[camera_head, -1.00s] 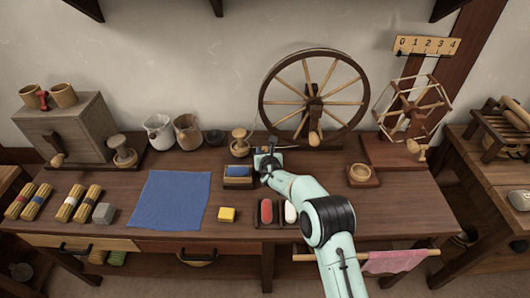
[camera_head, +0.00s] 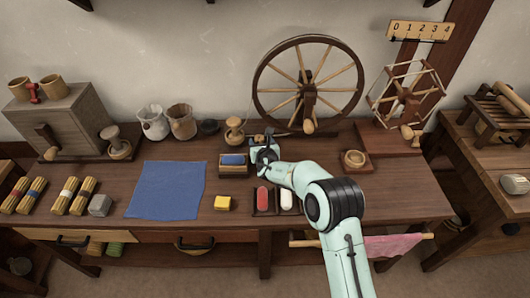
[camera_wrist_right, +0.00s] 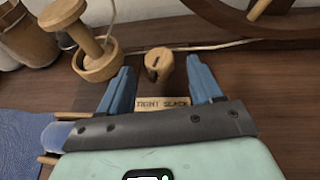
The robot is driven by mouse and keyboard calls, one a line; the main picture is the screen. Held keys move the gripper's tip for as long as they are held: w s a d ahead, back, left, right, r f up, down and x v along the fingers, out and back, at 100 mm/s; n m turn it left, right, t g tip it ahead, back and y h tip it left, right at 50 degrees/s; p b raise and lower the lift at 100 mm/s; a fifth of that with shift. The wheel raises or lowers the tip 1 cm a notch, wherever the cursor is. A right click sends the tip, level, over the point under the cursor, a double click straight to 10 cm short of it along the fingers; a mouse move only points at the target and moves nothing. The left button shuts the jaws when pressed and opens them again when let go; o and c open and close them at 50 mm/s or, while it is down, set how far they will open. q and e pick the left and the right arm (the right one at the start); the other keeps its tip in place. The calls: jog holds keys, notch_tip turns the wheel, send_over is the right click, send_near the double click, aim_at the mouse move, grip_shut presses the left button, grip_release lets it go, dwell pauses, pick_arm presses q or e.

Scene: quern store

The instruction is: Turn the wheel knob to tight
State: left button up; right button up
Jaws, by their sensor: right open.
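The wheel knob (camera_wrist_right: 160,67) is a small round wooden knob with a dark slot in its face, seen in the right wrist view. It stands behind a small plate (camera_wrist_right: 163,103) lettered TIGHT on its left and SLACK on its right. I cannot tell clearly which word the knob points to. My right gripper (camera_wrist_right: 159,64) is open, one blue finger on each side of the knob, with visible gaps. In the head view my right gripper (camera_head: 265,146) is at the bench's back, left of the spinning wheel (camera_head: 284,115), and mostly hides the knob. My left gripper is out of view.
A wooden spool in a cup (camera_wrist_right: 78,50) stands close left of the knob. A small tray with a blue block (camera_head: 233,172) sits just left of my gripper. A blue cloth (camera_head: 165,190) lies at left.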

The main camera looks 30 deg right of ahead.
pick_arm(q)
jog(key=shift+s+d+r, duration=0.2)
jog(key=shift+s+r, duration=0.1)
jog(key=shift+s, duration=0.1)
pick_arm(e)
jog(key=v, duration=1)
